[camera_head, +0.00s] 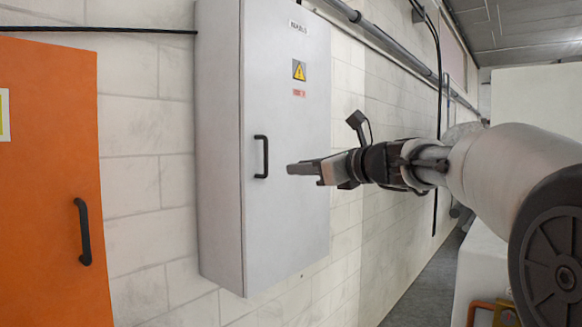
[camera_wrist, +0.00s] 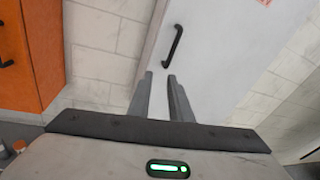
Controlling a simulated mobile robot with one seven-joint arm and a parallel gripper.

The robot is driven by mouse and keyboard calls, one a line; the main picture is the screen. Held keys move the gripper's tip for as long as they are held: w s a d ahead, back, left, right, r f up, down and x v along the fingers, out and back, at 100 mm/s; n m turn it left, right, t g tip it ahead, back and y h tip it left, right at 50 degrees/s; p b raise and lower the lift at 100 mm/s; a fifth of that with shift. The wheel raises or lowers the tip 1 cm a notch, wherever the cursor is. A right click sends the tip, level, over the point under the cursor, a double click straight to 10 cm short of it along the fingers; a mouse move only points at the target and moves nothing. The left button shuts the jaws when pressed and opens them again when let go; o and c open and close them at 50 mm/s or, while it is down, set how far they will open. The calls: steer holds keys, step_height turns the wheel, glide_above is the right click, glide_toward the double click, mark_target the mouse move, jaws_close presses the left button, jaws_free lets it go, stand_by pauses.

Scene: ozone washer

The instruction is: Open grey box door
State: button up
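The grey box (camera_head: 215,150) is mounted on the white block wall, and its door (camera_head: 285,215) looks closed. A black bar handle (camera_head: 261,157) is upright near the door's left edge. It also shows in the wrist view (camera_wrist: 173,45), tilted, just beyond the fingers. My gripper (camera_head: 290,169) is in front of the door, to the right of the handle in the head view and apart from it. In the wrist view its two fingers (camera_wrist: 159,82) are spread with a narrow gap and nothing between them.
An orange cabinet (camera_head: 50,190) with its own black handle (camera_head: 83,231) stands at the left. Pipes (camera_head: 390,50) run along the wall at upper right. A white block-like object (camera_head: 482,265) stands at lower right.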

mark_target(267, 153)
steer(key=w+a+r+p, duration=0.1)
steer(key=w+a, duration=0.2)
steer(key=w, duration=0.1)
steer(key=w+a+m+p, duration=0.1)
steer(key=w+a+p, duration=0.1)
steer(key=w, duration=0.3)
steer(key=w+a+r+m+t+p, duration=0.1)
steer(key=w+a+p, duration=0.1)
steer(key=w+a, duration=0.2)
steer(key=shift+w+a+r+y, duration=0.15)
steer(key=shift+w+r, duration=0.05)
steer(key=shift+w, duration=0.2)
steer(key=shift+w+a+r+y, duration=0.1)
steer(key=shift+w+r+y, duration=0.05)
steer(key=shift+w, duration=0.2)
steer(key=shift+w+a+p, duration=0.3)
steer(key=shift+w, duration=0.05)
steer(key=shift+f, duration=0.1)
jaws_close()
